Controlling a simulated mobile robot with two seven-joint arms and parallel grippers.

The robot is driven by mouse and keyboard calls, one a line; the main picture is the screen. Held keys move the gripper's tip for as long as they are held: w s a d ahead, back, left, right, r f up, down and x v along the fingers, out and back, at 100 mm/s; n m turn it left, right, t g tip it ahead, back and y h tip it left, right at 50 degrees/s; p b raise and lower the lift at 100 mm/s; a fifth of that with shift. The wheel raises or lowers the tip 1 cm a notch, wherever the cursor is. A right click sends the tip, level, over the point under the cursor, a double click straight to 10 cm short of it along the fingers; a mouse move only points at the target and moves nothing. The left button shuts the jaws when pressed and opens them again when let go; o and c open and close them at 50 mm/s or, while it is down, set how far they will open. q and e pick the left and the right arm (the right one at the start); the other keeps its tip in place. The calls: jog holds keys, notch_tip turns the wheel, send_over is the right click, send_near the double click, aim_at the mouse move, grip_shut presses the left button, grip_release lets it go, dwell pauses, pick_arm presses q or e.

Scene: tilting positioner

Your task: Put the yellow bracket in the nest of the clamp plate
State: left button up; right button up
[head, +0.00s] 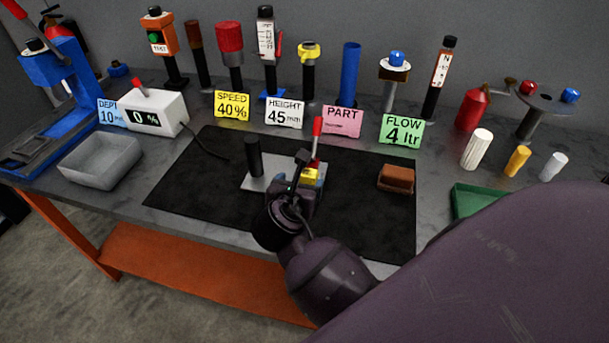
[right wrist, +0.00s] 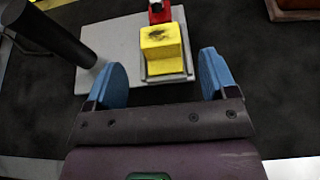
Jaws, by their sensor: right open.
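The yellow bracket (right wrist: 162,50) stands on the grey clamp plate (right wrist: 115,38), in or on the nest area, in front of the red clamp handle (head: 317,132). It also shows in the head view (head: 310,176), partly hidden by my wrist. Whether it is fully seated I cannot tell. My right gripper (right wrist: 165,82) is open, its two blue fingers apart on either side of the bracket's near end and not touching it. In the head view my right gripper (head: 303,192) is over the plate's front right part. My left gripper is not in view.
A dark post (head: 253,157) rises from the plate's left side. A brown block (head: 396,179) lies on the black mat (head: 200,185) to the right. A grey bin (head: 100,162) stands left and a green tray (head: 472,200) right. Signs and several posts line the back.

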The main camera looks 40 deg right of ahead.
jog(key=v, duration=0.5)
jog(key=shift+s+a+r, duration=0.1)
jog(key=shift+s+a, duration=0.1)
jog(key=shift+a, duration=0.1)
